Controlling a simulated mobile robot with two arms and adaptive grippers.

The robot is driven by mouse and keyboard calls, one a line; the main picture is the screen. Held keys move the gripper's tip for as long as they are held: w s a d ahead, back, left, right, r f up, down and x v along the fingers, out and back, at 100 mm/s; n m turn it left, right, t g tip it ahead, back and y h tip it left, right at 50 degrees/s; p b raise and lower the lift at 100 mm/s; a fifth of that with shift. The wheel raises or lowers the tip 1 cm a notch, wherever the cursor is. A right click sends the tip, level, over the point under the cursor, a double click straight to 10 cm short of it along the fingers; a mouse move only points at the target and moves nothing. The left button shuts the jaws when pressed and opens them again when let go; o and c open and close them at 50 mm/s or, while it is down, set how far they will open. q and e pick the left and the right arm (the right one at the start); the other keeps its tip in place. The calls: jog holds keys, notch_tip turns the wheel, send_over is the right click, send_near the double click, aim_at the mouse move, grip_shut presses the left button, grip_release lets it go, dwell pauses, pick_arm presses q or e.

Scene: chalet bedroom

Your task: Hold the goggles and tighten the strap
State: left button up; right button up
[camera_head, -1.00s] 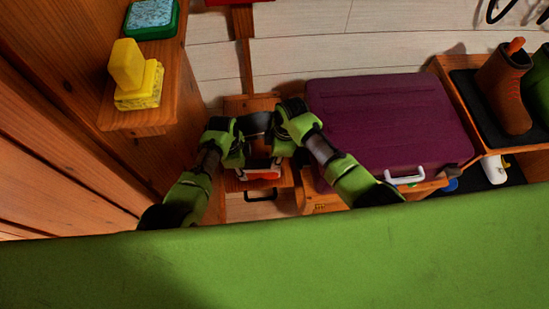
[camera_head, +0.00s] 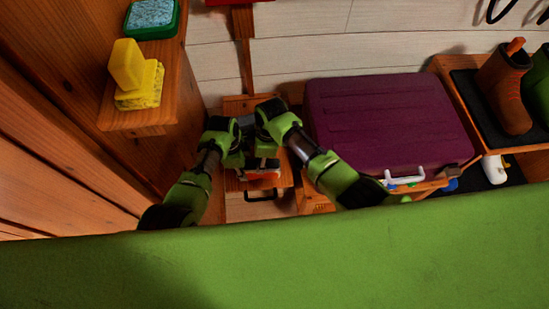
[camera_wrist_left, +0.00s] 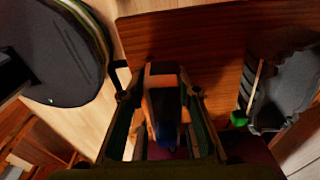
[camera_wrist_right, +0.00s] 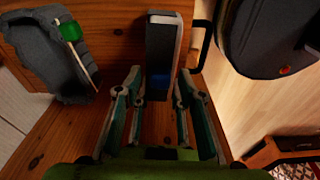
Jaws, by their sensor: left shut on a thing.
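I take the goggles to be the dark-and-grey piece between my two grippers; its grey band (camera_head: 246,121) shows in the head view, partly hidden. My left gripper (camera_head: 243,148) is shut on the goggles. Its wrist view shows a dark block (camera_wrist_left: 163,95) with an orange-lit side between the fingers; the exact contact is unclear. My right gripper (camera_head: 268,135) is close by on the right, its fingers apart. The right wrist view shows a dark block with a white edge (camera_wrist_right: 163,45) between and beyond those fingers. I cannot tell whether they touch the strap.
A purple case (camera_head: 385,125) lies right of my right arm. A yellow block and sponge (camera_head: 138,85) sit on a wooden shelf at left. A brown boot (camera_head: 503,88) stands at the right. A green surface (camera_head: 300,250) spans the front.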

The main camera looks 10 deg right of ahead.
jog(key=shift+d+r, duration=0.15)
jog(key=shift+r, duration=0.85)
jog(key=shift+d+r, duration=0.2)
jog(key=shift+r, duration=0.8)
jog(key=shift+d+r, duration=0.15)
jog(key=shift+r, duration=0.85)
pick_arm(q)
jog(key=o, duration=1.1)
jog(key=r, duration=0.8)
jog(key=a+r, duration=0.1)
jog(key=r, duration=0.3)
jog(key=shift+a, duration=0.1)
jog(key=shift+f, duration=0.1)
